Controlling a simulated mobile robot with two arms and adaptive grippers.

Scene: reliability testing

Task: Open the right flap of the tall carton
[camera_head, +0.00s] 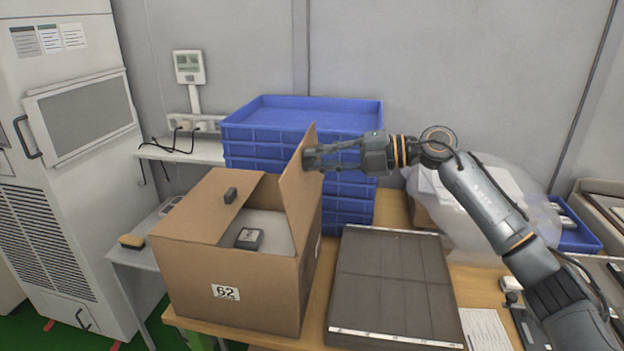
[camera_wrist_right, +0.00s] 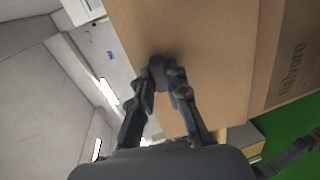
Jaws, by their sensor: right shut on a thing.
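The tall carton (camera_head: 235,265) is brown cardboard with a "62" label on its front. It stands on a wooden table. Its right flap (camera_head: 300,190) stands up, nearly vertical, and it also fills much of the right wrist view (camera_wrist_right: 215,60). Its left flap (camera_head: 208,200) lies roughly flat over the left part of the opening, with a small black block on it. My right gripper (camera_head: 313,158) is shut on the right flap near its upper edge. In the right wrist view my fingertips (camera_wrist_right: 162,72) meet at the cardboard.
A small dark box (camera_head: 249,238) lies inside the carton. Stacked blue crates (camera_head: 300,112) stand right behind it. A dark grey panelled board (camera_head: 395,280) lies to its right. A clear plastic bag (camera_head: 480,205) sits behind my right arm. A white cabinet (camera_head: 70,130) stands at left.

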